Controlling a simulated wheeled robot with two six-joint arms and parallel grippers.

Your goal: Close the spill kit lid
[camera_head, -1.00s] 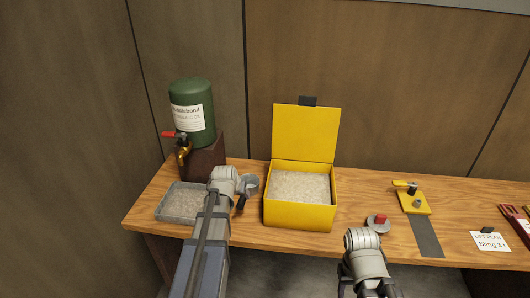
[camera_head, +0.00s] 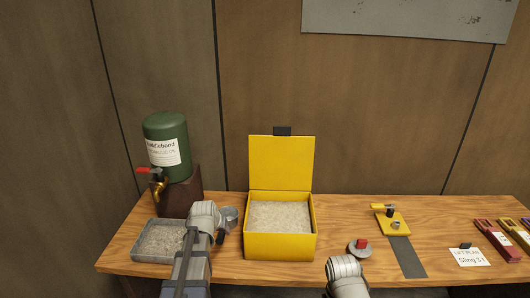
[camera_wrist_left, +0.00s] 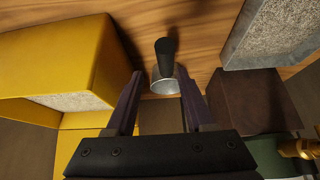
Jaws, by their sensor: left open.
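The yellow spill kit box (camera_head: 280,245) stands on the bench, filled with pale granules. Its yellow lid (camera_head: 281,162) is upright at the back, wide open, with a dark tab (camera_head: 282,131) on top. In the left wrist view the box wall (camera_wrist_left: 105,60) shows at left. My left gripper (camera_wrist_left: 160,82) is open and left of the box; the wrist largely hides it in the head view. A metal cup with a black handle (camera_wrist_left: 164,60) appears between its fingers, not gripped. My right arm shows at the bottom, right of the box; its gripper is out of view.
Left of the box are a grey granule tray (camera_head: 157,259) and a green drum (camera_head: 167,139) with a brass tap on a brown block. Right are a red-knobbed disc (camera_head: 360,248), a yellow latch plate (camera_head: 392,224), a dark strip and a card (camera_head: 468,257).

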